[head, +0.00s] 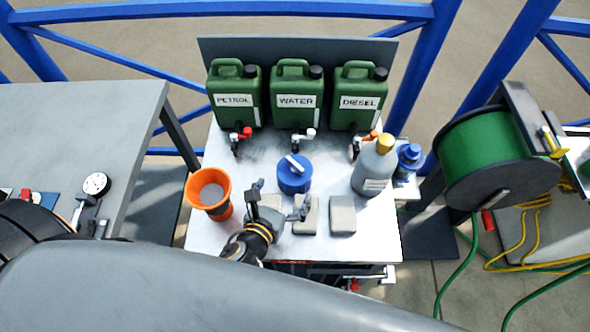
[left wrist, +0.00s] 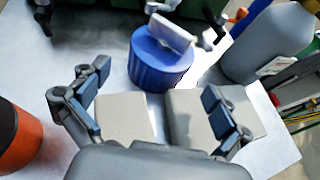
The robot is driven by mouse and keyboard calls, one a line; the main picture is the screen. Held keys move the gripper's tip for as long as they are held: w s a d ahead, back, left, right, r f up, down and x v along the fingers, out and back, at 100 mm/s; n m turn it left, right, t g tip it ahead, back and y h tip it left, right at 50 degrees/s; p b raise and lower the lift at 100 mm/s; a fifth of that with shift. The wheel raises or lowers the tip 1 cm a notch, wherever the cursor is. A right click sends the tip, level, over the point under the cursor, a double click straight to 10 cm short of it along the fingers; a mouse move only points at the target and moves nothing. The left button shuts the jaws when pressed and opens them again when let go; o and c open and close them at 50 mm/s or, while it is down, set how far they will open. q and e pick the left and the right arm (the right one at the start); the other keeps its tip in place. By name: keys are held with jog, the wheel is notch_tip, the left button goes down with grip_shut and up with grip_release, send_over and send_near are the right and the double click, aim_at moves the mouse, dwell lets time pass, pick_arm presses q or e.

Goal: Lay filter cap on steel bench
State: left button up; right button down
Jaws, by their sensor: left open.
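The filter cap appears to be the blue round piece with a white bar on top (head: 294,173). It stands upright on the bright metal bench (head: 335,249), and it also shows in the left wrist view (left wrist: 160,62). My left gripper (head: 278,202) is open and empty, just on the near side of the blue piece and above the pale grey blocks. In the left wrist view its open fingers (left wrist: 155,84) point toward the blue piece, which is beyond them and apart from them. My right gripper is not in view.
An orange cup (head: 209,195) stands left of the gripper. Pale blocks (head: 342,214) lie at the front. A grey bottle (head: 375,168) stands right, and green cans, including the water can (head: 296,95), stand behind. A grey table (head: 75,125) is at left, a hose reel (head: 497,158) at right.

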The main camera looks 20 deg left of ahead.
aim_at(295, 172)
pick_arm(q)
jog(key=shift+x, duration=0.75)
jog(key=shift+w+f, duration=0.1)
jog(key=shift+w, duration=0.25)
jog(key=shift+w+f, duration=0.1)
jog(key=shift+w, duration=0.15)
jog(key=x, duration=0.2)
jog(key=p+x, duration=0.1)
jog(key=x, duration=0.1)
jog(key=shift+w+d, duration=0.1)
jog(key=shift+w, duration=0.35)
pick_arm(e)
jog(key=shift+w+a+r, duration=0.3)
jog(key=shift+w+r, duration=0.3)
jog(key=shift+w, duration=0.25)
